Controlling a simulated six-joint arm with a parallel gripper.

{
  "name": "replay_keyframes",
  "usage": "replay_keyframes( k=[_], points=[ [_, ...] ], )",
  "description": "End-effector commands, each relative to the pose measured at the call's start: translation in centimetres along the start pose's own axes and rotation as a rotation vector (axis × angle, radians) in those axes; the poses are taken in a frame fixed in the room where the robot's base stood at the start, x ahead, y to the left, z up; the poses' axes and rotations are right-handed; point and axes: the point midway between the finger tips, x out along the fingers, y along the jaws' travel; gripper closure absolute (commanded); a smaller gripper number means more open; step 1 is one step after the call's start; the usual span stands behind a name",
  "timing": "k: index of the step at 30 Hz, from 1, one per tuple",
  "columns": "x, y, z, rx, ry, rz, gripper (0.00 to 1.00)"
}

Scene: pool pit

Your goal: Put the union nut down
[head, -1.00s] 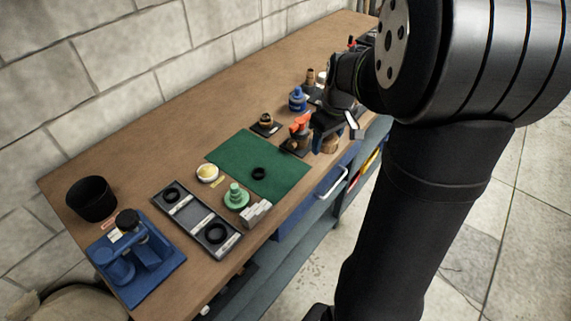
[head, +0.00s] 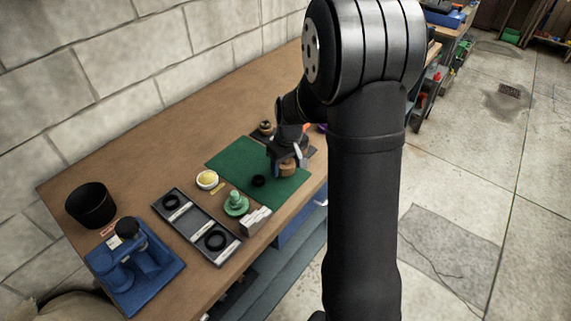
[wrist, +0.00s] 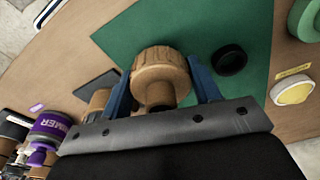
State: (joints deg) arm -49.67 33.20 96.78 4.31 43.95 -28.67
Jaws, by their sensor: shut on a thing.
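The union nut, a brass-brown ribbed ring, shows large between my blue fingers in the wrist view (wrist: 161,68). In the head view it sits low in my gripper (head: 287,169), over the right part of the green mat (head: 230,157). My gripper (wrist: 162,88) is shut on the nut from both sides. I cannot tell whether the nut touches the mat or hangs just above it. A black ring (head: 258,181) lies on the mat beside the nut, apart from it; it also shows in the wrist view (wrist: 229,59).
A yellow-topped round tin (head: 207,179), a green stepped part (head: 236,203) and a grey tray (head: 190,222) with black rings stand left of the mat. A blue vise-like fixture (head: 135,262) and black cup (head: 91,204) are farther left. A purple-labelled container (wrist: 50,128) shows in the wrist view.

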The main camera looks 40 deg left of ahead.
Motion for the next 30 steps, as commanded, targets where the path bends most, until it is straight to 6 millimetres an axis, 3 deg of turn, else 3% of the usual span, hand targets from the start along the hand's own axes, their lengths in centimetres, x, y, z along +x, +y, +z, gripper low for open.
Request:
replay_keyframes(
  k=[23, 24, 26, 30],
  points=[
    [1.5, 0.0, 0.2, 0.0, 0.0, 0.0, 0.69],
    [1.5, 0.0, 0.2, 0.0, 0.0, 0.0, 0.36],
    [1.6, 0.0, 0.2, -0.001, -0.001, 0.0, 0.24],
    [1.7, -0.1, 0.3, 0.0, -0.003, -0.003, 0.22]
  ],
)
